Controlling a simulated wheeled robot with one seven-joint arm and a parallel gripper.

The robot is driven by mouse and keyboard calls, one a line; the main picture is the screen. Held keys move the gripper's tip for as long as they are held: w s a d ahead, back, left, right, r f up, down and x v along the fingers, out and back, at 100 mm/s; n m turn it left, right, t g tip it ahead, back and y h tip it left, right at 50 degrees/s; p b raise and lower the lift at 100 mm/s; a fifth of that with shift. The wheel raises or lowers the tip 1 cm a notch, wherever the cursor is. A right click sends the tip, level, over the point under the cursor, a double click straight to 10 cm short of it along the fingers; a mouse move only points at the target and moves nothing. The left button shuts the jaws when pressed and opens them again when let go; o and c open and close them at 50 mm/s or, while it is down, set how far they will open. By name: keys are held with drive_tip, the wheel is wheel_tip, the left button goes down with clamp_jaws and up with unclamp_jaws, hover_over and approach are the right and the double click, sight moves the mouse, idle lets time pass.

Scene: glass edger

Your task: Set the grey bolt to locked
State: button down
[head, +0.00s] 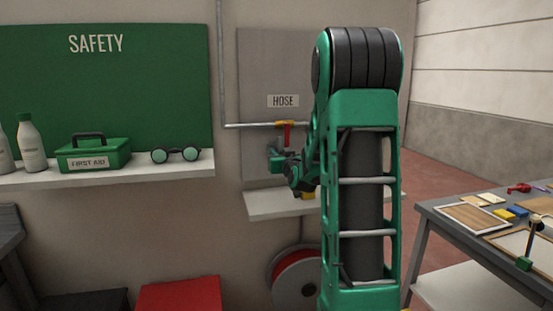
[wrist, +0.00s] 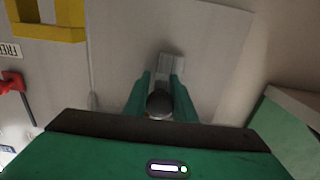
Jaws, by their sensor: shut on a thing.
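In the wrist view, my gripper (wrist: 160,88) has its two green fingers on either side of a dark round knob (wrist: 159,103). It is shut on this knob, which appears to be the grey bolt's handle. A light grey block (wrist: 172,64), seemingly part of the bolt, lies just beyond the fingertips against a pale surface. In the head view, my gripper (head: 276,153) is small, at the grey panel (head: 262,70) under the HOSE sign. The bolt cannot be made out there. Whether it stands at locked cannot be told.
A red handle (head: 287,135) hangs from a yellow-marked pipe (head: 250,125) close to my gripper. A shelf (head: 275,205) and a hose reel (head: 297,278) are below. A shelf on the left holds a first aid box (head: 93,155) and goggles (head: 175,154). A cluttered table (head: 440,220) stands right.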

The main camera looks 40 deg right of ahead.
drive_tip(key=c, duration=1.5)
unclamp_jaws()
drive_tip(key=shift+w+a+r, duration=0.1)
drive_tip(key=shift+a+r, duration=0.05)
drive_tip(key=shift+r, duration=0.1)
drive_tip(key=shift+o, duration=0.2)
drive_tip(key=v, duration=1)
drive_tip(key=shift+s+a, duration=0.25)
drive_tip(key=shift+a, duration=0.05)
